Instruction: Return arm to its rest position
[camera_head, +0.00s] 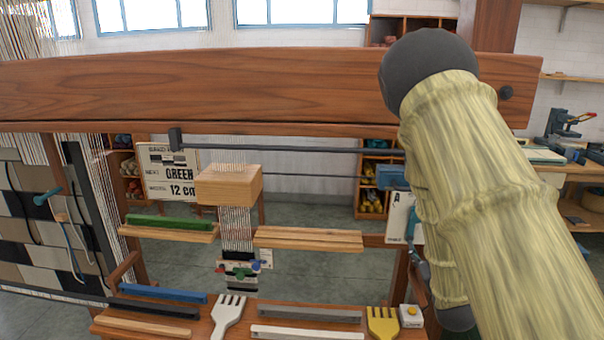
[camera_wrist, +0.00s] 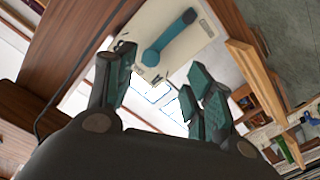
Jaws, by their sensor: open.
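My arm, in a pale yellow-green sleeve with a dark rounded joint at its top, fills the right of the head view and hides what is behind it. My gripper (camera_wrist: 158,85) shows in the wrist view with its two teal-padded fingers spread apart and nothing between them. Beyond the fingertips is a white board (camera_wrist: 205,38) with a teal handle-like piece (camera_wrist: 170,38) on it. I cannot tell how far the fingers are from it.
A wooden loom beam (camera_head: 220,85) crosses the head view, passing behind my arm. Below it are a wooden block (camera_head: 229,184), a green bar (camera_head: 170,222), a white fork-like comb (camera_head: 228,315) and a yellow one (camera_head: 382,322). A workbench (camera_head: 570,185) stands at right.

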